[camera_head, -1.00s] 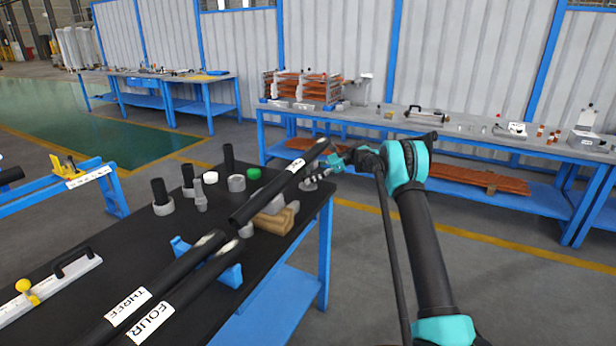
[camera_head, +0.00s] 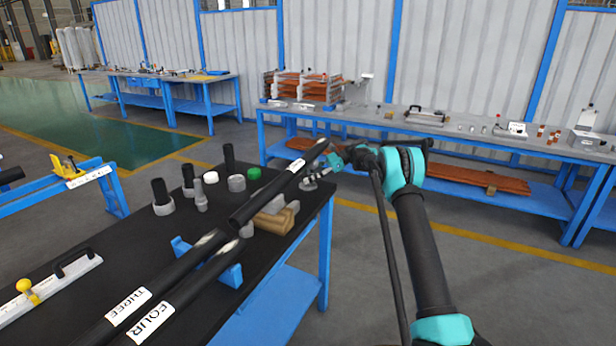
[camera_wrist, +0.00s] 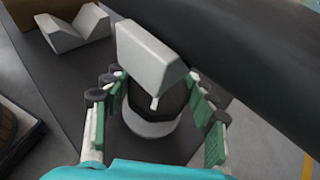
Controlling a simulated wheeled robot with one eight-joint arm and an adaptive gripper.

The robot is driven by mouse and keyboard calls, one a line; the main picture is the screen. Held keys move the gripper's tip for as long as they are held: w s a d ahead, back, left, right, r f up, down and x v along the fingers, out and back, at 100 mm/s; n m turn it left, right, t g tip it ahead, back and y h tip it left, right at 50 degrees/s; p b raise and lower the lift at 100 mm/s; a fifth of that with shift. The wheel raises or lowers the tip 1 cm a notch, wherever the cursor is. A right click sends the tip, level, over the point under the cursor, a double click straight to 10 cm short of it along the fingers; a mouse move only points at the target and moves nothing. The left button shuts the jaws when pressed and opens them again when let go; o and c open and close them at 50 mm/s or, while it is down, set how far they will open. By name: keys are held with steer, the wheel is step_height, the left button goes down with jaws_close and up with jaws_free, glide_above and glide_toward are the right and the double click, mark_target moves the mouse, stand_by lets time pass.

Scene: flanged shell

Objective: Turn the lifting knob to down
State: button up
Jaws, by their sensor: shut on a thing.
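The lifting knob (camera_wrist: 150,126) is a round piece with a dark upper part and a pale lower rim, in the middle of the wrist view. My gripper (camera_wrist: 158,108) has its green-padded fingers on both sides of it and is shut on it. A light grey block (camera_wrist: 150,50) lies just beyond the knob and hides part of it. In the head view my gripper (camera_head: 330,165) is at the far right corner of the black-topped table (camera_head: 105,237), by a small grey fixture (camera_head: 308,184). The knob's setting cannot be read.
A long black tube (camera_head: 278,189) runs close beside my gripper, also wide across the wrist view (camera_wrist: 225,45). A grey V-block (camera_wrist: 75,30) stands near. Two labelled tubes, THREE (camera_head: 165,280) and FOUR (camera_head: 195,290), lie in front. The floor right of the table is open.

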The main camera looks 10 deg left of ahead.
steer(key=shift+w+n+g+h, duration=0.1)
steer(key=shift+n+g+h, duration=0.3)
steer(key=shift+n+g, duration=0.75)
steer(key=o, duration=1.2)
steer(key=shift+c, duration=0.2)
steer(key=shift+m+t, duration=0.35)
steer(key=shift+t, duration=0.1)
